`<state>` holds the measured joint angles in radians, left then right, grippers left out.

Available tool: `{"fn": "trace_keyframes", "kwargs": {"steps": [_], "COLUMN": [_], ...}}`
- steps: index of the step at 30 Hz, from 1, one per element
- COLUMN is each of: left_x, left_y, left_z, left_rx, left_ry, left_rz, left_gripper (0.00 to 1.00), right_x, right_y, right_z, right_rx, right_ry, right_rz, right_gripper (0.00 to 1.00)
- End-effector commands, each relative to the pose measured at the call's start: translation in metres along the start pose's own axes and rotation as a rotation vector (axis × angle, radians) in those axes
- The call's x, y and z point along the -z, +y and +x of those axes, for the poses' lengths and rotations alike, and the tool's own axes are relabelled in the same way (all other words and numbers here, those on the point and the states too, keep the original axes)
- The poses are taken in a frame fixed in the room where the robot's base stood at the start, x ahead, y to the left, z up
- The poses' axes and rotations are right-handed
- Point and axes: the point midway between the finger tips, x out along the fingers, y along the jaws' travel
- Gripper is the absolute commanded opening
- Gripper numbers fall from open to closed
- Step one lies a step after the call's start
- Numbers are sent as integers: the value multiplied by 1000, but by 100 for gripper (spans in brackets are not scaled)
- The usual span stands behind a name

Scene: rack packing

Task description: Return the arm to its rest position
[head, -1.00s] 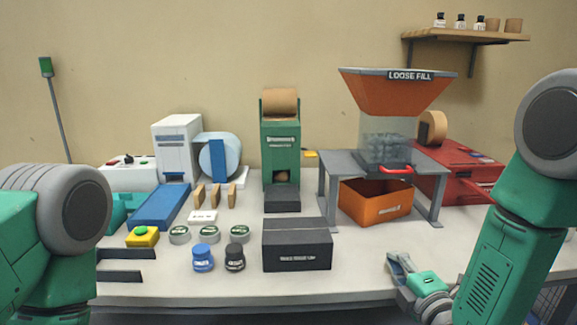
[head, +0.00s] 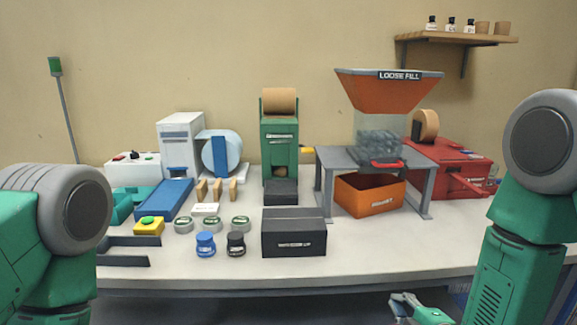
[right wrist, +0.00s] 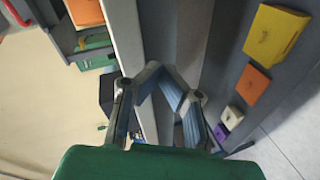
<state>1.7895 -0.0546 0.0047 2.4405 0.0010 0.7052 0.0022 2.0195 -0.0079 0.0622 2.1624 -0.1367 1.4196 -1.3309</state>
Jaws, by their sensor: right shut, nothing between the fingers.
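My right arm comes in from the right in the head view, with its green forearm pointing down. My right gripper (head: 403,301) is low in that view, in front of the table's front edge and below the tabletop. It is shut and holds nothing. In the right wrist view its two fingers (right wrist: 170,82) meet near the middle, beside the table's pale edge. My left arm shows only as its green and grey upper part at the left of the head view. The left gripper is outside the views.
The table (head: 365,255) bears a black box (head: 293,238), blue jar (head: 205,244), dark jar (head: 236,244), and orange bin (head: 368,196) under the loose fill hopper (head: 388,88). The right wrist view shows a yellow box (right wrist: 276,32) and orange box (right wrist: 252,85) below. The table's right front is clear.

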Motion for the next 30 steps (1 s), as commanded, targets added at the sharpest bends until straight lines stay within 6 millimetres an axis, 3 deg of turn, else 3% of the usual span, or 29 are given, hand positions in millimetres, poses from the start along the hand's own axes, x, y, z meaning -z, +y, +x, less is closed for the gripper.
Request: {"fn": "trace_keyframes", "kwargs": {"steps": [5,8,12,16,18,22,25,30], "left_x": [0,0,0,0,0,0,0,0], "left_y": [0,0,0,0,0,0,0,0], "left_z": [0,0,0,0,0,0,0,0], "left_rx": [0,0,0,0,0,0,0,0], "left_ry": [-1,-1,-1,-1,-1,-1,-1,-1], "left_rz": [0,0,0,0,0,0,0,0], "left_gripper": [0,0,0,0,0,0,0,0], "right_x": [-18,-32,-52,-65,-69,-72,-72,-72], "right_y": [-59,-104,-177,-223,-238,-252,-256,-256], "right_z": [-25,-53,-122,-191,-221,-257,-268,-269], "right_rx": [189,328,539,653,679,693,693,690], "right_ry": [-93,-200,-472,-767,-905,-1076,-1129,-1136], "right_rz": [220,400,724,971,1062,1161,1189,1195], "right_gripper": [0,0,0,0,0,0,0,0]}}
